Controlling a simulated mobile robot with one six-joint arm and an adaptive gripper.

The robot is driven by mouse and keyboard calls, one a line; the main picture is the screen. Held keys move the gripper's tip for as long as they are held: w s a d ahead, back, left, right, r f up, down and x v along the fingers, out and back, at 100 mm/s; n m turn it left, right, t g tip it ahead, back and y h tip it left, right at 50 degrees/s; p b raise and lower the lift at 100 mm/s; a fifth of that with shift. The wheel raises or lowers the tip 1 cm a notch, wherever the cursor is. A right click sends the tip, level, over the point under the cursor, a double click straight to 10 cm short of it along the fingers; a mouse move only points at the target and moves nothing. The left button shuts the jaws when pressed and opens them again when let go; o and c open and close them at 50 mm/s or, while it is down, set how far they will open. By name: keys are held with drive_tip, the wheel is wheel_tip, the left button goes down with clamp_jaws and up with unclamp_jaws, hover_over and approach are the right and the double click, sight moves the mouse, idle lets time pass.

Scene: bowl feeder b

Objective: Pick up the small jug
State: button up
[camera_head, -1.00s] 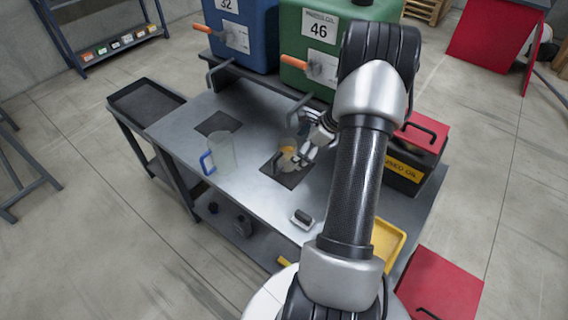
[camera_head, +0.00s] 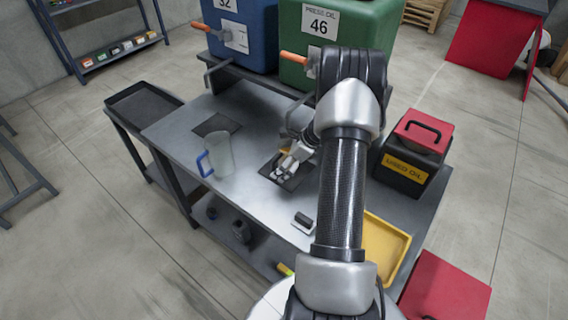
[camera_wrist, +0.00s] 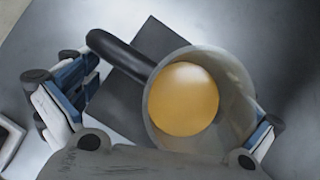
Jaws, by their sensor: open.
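The small jug shows in the wrist view (camera_wrist: 233,85) as a translucent grey vessel with amber liquid (camera_wrist: 183,99) inside and a dark handle (camera_wrist: 118,52) pointing to the upper left. It stands over a dark square mat (camera_wrist: 117,100). My gripper (camera_wrist: 160,118) is open, with one finger left of the jug and handle and the other close by the jug's right wall. I cannot tell whether that right finger touches it. In the head view my gripper (camera_head: 290,163) is over the mat and hides most of the small jug.
A larger clear jug with a blue handle (camera_head: 221,155) stands left on the steel table (camera_head: 245,195). Blue (camera_head: 240,38) and green (camera_head: 345,28) oil tanks with taps stand behind. A used oil box (camera_head: 408,165) and a yellow tray (camera_head: 385,250) are to the right.

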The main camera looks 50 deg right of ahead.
drive_tip(key=shift+c, duration=0.4)
drive_tip(key=c, duration=0.8)
drive_tip(key=shift+r, duration=0.1)
drive_tip(key=shift+c, duration=0.2)
